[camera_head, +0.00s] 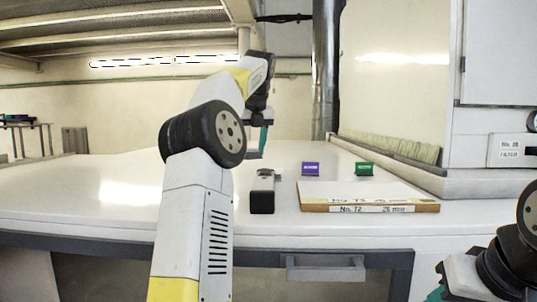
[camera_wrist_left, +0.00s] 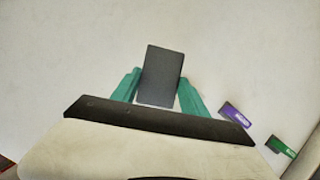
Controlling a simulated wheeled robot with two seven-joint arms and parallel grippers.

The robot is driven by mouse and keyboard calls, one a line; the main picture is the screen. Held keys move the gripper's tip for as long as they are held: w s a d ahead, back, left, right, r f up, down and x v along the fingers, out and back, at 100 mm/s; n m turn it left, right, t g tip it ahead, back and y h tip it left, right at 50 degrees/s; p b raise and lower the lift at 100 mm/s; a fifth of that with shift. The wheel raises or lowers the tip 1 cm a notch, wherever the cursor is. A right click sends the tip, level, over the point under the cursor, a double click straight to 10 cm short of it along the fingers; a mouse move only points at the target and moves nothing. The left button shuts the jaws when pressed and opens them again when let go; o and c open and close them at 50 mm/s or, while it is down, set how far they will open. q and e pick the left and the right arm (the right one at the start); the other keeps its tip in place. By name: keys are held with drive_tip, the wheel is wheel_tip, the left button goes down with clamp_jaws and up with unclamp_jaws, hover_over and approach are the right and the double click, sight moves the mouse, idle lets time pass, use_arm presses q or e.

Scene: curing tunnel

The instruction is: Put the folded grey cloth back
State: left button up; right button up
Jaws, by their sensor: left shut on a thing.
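A dark grey, flat rectangular piece that looks like the folded grey cloth (camera_wrist_left: 161,75) sits between the green fingers of my left gripper (camera_wrist_left: 159,84) in the left wrist view. The fingers are shut on it, one at each side. In the head view my left gripper (camera_head: 260,143) hangs fingers down over the far part of the white table. A small grey edge of the cloth (camera_head: 253,155) shows below it. I cannot tell whether the cloth touches the table.
On the white table (camera_head: 100,190), a grey and black device (camera_head: 262,192) stands nearer. A purple block (camera_head: 310,169) and a green block (camera_head: 364,169) stand right of the gripper. A labelled board (camera_head: 368,198) lies in front of them. The table's left side is clear.

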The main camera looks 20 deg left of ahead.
sight(252, 151)
use_arm(q)
drive_tip(key=shift+f, duration=1.1)
drive_tip(key=shift+f, duration=0.6)
drive_tip(key=o, duration=1.2)
drive_tip(key=shift+r, duration=0.1)
drive_tip(key=shift+r, duration=0.6)
drive_tip(key=v, duration=0.7)
drive_tip(key=shift+s+r, duration=0.1)
drive_tip(key=shift+r, duration=0.05)
